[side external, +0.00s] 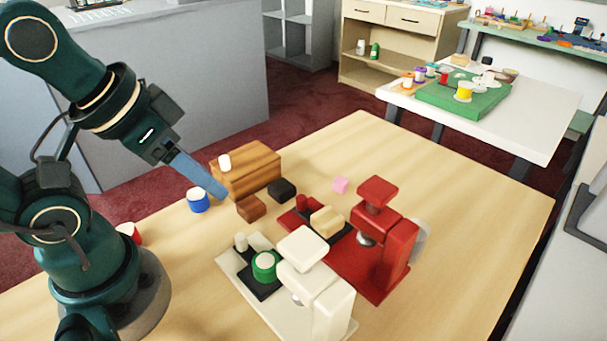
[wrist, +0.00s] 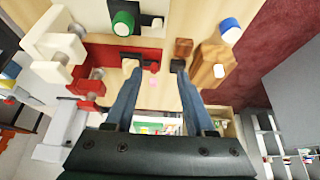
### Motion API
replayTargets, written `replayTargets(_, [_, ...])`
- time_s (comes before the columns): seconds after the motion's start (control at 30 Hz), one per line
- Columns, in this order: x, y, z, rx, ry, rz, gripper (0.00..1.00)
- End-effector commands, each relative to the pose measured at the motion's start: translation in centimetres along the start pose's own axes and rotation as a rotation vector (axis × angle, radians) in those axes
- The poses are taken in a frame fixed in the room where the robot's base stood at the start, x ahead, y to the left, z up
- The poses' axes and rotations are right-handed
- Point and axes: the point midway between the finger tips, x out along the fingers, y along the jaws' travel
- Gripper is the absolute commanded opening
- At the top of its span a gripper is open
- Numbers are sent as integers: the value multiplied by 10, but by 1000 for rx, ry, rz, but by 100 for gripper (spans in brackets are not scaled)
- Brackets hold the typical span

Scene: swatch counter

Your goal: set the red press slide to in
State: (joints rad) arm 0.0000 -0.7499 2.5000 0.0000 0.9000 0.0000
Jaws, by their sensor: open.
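The red press (side external: 385,235) stands right of centre on the table, its raised head at the right end of its base. Its black slide (side external: 343,234) extends out from under the head to the left, with a tan block (side external: 327,219) on it and a red knob (side external: 302,203) at its outer end. In the wrist view the red press (wrist: 92,84) is left of my fingers, and the tan block (wrist: 129,64) shows close to the left fingertip. My gripper (side external: 222,191) is open and empty, above the table left of the slide; its fingers spread in the wrist view (wrist: 157,72).
A white press (side external: 325,295) with a green spool (side external: 265,262) stands in front of the red one. The table's right side is clear.

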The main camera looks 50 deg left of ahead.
Motion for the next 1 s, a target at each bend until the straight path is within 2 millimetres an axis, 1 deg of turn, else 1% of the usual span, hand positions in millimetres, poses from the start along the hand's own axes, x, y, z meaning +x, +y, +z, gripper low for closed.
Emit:
replayTargets(0.23, [0, 0, 0, -4, 0, 0, 55])
replayTargets(0.37, [-1, 0, 0, -65, -4, 0, 55])
replayTargets(0.53, [-13, 0, -26, -233, 8, 1, 55])
replayTargets(0.7, [-12, 1, -55, -387, -39, -6, 55])
replayTargets(0.77, [-8, 1, -66, -440, -62, -11, 55])
replayTargets(0.87, [2, 2, -85, -530, -109, -26, 55])
replayTargets(1.0, [25, 4, -107, -642, -182, -56, 55])
